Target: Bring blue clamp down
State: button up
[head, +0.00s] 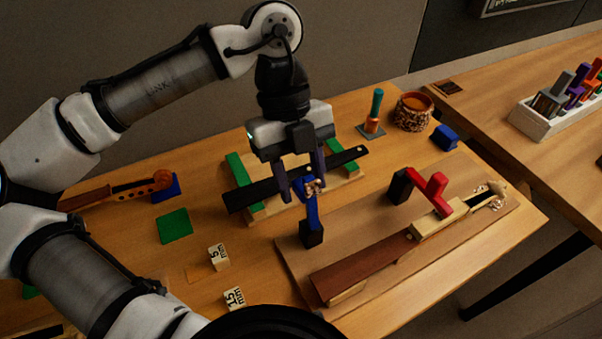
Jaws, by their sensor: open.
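The blue clamp (311,213) shows in the head view near the middle of the bench, with a black block (311,235) at its near end. My gripper (303,190) is above it, pointing down, with its two dark fingers apart on either side of the clamp's upper part. The gripper is open; I cannot tell whether a finger touches the clamp. The fingers hide part of the clamp's top. The clamp is by the left edge of a brown board (290,262); whether it rests on anything is unclear.
A red clamp (435,190) stands on a long wooden neck piece (375,260) to the right. A black bar (240,199) lies across a green-ended stand behind the gripper. A pot (413,111) and blue block (444,137) are farther back. Number blocks (219,257) stand front left.

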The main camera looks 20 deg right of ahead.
jog(key=shift+c, duration=0.3)
grip_shut()
